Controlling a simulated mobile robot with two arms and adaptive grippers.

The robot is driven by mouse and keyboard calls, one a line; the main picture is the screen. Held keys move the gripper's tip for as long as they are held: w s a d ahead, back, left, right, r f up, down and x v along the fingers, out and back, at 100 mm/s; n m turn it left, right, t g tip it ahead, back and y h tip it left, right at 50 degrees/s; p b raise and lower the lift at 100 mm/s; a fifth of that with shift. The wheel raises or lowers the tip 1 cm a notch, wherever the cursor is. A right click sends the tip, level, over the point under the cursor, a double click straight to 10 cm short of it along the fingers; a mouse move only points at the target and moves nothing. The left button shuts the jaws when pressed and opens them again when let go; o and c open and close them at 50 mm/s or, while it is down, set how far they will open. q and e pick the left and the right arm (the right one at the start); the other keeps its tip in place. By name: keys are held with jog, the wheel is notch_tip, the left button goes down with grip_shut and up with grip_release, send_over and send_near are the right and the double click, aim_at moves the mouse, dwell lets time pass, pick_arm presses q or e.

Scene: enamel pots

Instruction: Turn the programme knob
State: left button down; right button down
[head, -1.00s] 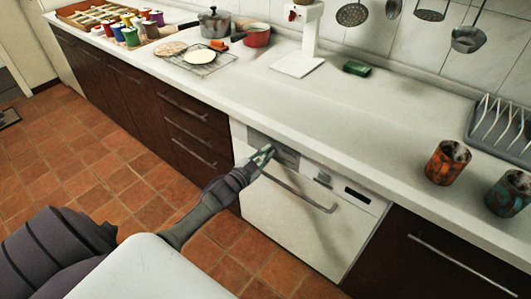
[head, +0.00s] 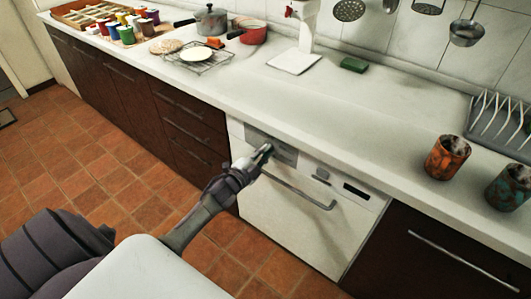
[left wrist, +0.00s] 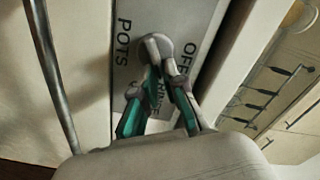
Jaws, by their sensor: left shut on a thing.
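The white dishwasher (head: 285,222) stands under the counter, with a grey panel at the top left of its front. In the left wrist view, the round grey programme knob (left wrist: 157,46) sits on this panel (left wrist: 133,75), among the printed words POTS, OFF and RINSE. My left gripper (head: 265,151) reaches the panel from the left. In the left wrist view its green-padded fingers (left wrist: 162,80) are shut on the knob. The fingers cover the knob's lower part and some of the lettering. In the head view the gripper hides the knob. My right gripper is not in view.
The dishwasher's bar handle (head: 298,190) runs just below the gripper. The counter (head: 330,120) overhangs above, bearing an orange mug (head: 446,158), a teal mug (head: 508,188) and a green sponge (head: 354,65). The tiled floor (head: 120,180) in front is clear.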

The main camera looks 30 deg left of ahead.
pick_arm(q)
jog(key=c, duration=1.2)
grip_release()
jog(key=shift+c, duration=0.2)
jog(key=s, duration=1.2)
jog(key=shift+a, duration=0.45)
